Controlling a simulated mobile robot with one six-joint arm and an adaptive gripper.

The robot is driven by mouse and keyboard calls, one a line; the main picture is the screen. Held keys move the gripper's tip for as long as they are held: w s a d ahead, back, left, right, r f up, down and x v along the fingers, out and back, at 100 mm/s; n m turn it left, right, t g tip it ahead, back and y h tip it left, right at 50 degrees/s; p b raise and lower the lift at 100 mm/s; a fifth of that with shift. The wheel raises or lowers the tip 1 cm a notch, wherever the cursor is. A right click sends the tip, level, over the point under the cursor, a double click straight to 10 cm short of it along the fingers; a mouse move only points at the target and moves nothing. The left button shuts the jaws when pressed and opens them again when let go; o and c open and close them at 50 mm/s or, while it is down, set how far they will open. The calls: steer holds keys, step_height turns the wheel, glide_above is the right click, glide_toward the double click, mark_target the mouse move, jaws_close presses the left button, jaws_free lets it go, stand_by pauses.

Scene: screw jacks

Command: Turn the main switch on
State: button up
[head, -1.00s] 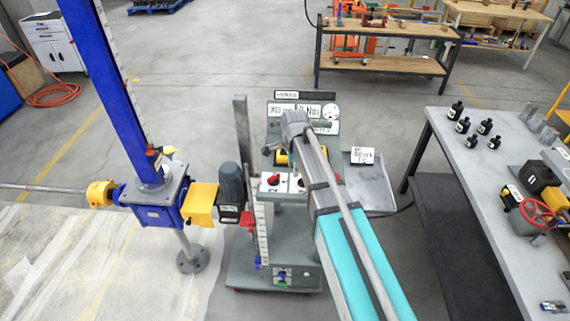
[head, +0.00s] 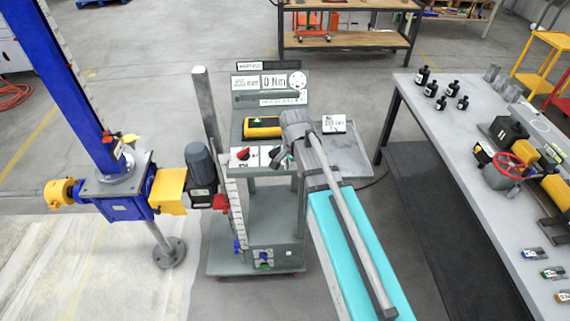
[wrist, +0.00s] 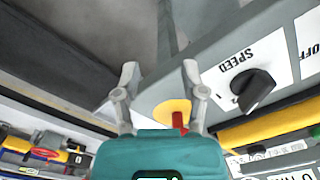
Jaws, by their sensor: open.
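A yellow disc with a red handle (wrist: 178,118), which looks like the main switch, is on the grey console side in the wrist view. My gripper (wrist: 158,80) is open and empty, its two fingers spread. The red handle shows between the fingers, close to the right one. Its lower part is hidden behind the gripper body, and I cannot tell whether they touch. In the head view my gripper (head: 279,158) is at the right end of the console's control panel, where the yellow disc is not visible.
A black SPEED knob (wrist: 254,90) is right of the gripper, next to an OFF label. A red knob (head: 243,153) is at the panel's left. A blue screw jack (head: 115,188) with motor stands left. A workbench (head: 440,120) with bottles stands right.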

steer(key=s+d+f+n+b, duration=0.6)
steer(key=s+d+f+b, duration=0.1)
steer(key=s+d+f, duration=0.1)
steer(key=shift+f+b, duration=0.2)
steer(key=shift+b, duration=0.2)
steer(key=shift+s+a, duration=0.1)
stand_by(0.4)
step_height(320, 180, up, 22)
steer(key=m+p, duration=0.7)
steer(key=p, duration=1.5)
glide_above(243, 150)
steer(key=shift+r, duration=0.1)
step_height(243, 150, down, 14)
steer(key=b, duration=1.3)
steer(key=shift+r, duration=0.1)
